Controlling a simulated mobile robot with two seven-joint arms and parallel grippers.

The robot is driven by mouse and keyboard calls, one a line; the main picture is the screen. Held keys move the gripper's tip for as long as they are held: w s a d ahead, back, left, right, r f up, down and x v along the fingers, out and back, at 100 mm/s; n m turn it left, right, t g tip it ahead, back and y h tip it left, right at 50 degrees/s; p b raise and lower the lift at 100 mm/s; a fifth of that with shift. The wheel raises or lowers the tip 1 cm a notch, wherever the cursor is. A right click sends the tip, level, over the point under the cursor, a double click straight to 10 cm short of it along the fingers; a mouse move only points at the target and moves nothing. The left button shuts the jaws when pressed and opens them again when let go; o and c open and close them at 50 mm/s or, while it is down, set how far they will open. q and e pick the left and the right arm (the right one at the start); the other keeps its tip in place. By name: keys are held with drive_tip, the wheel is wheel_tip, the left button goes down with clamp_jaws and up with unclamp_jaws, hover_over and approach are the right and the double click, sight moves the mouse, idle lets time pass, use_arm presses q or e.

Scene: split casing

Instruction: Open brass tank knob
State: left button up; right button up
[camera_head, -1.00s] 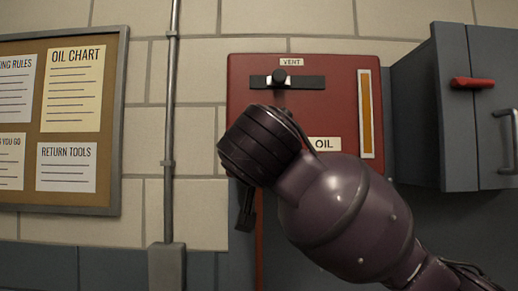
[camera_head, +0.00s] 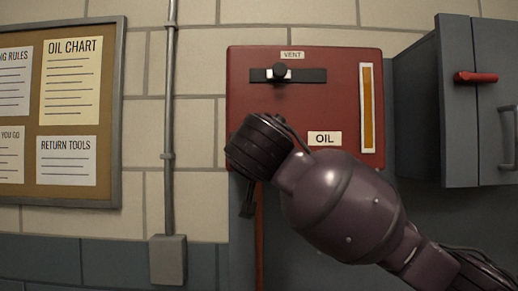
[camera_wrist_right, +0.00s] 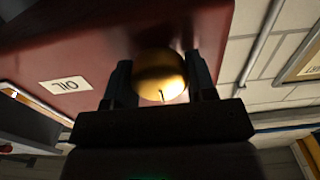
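The red tank (camera_head: 345,100) with its OIL label (camera_head: 325,139) hangs on the wall. In the right wrist view, the round brass knob (camera_wrist_right: 159,75) is between the two dark fingers of my right gripper (camera_wrist_right: 160,85), with a small dark mark on its face. The fingers lie close on both sides of it; I cannot tell whether they touch it. In the head view my right wrist covers the tank's lower left and hides the knob and most of the gripper. My left gripper is not in view.
An amber gauge strip (camera_head: 367,108) is on the tank's right side. A grey cabinet with a red handle (camera_head: 475,77) stands at right. A pipe (camera_head: 169,120) and noticeboard (camera_head: 121,150) are at left.

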drive_tip(key=shift+c, duration=1.2)
